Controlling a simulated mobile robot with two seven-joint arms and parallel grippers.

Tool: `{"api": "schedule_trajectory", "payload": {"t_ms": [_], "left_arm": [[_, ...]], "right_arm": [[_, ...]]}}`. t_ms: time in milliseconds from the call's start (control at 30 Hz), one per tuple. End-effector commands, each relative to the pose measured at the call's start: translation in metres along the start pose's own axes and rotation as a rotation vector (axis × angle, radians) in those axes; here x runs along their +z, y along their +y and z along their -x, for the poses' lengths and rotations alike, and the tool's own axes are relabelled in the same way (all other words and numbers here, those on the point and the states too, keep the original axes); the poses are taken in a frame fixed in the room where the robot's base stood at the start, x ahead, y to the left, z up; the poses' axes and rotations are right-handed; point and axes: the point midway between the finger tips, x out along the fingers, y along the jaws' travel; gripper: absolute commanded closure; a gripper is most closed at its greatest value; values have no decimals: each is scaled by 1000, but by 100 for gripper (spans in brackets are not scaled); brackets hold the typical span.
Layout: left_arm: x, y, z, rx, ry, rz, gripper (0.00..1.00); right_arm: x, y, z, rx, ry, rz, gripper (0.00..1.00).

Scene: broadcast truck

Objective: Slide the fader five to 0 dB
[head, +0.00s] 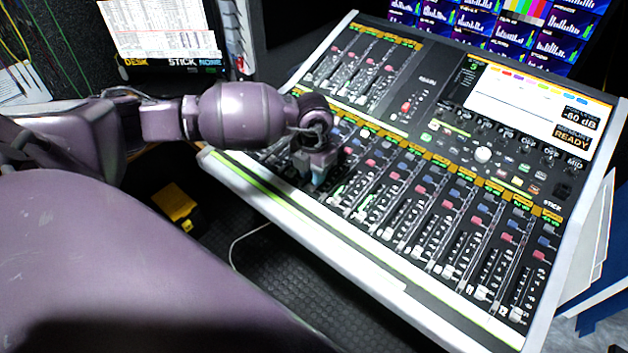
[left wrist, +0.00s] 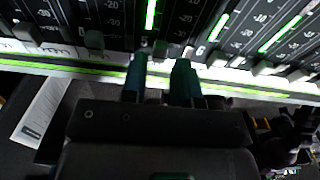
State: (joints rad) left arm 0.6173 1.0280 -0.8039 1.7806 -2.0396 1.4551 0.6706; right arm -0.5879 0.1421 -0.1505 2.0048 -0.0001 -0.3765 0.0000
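The mixing console (head: 330,245) slopes across the head view, with a lower bank of several faders in a row. In the left wrist view, the two dark fingers (left wrist: 161,72) stand apart at the low end of the slots. A dark fader cap (left wrist: 160,48) shows between or just beyond the fingertips; contact is unclear. My right gripper is not in view.
The console's display (head: 545,112) reads "-60 dB" and "READY". A shorter fader bank (head: 360,75) is at the upper left. Another fader cap (left wrist: 95,40) is close left of the fingers. A yellow box (head: 177,205) lies on the floor, and monitors stand behind.

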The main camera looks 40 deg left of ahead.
Motion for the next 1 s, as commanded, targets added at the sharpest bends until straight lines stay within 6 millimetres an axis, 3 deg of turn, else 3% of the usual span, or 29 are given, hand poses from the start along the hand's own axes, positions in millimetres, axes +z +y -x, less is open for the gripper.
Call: {"api": "schedule_trajectory", "payload": {"t_ms": [233,600,800,1000], "left_arm": [[0,0,-25,-1,-1,-1,72],[0,0,-28,-1,-2,-1,72],[0,0,-28,-1,-2,-1,100],[1,0,-28,-1,-2,0,100]], "right_arm": [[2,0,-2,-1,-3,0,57],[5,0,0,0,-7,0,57],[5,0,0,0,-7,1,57],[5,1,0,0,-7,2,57]]}}
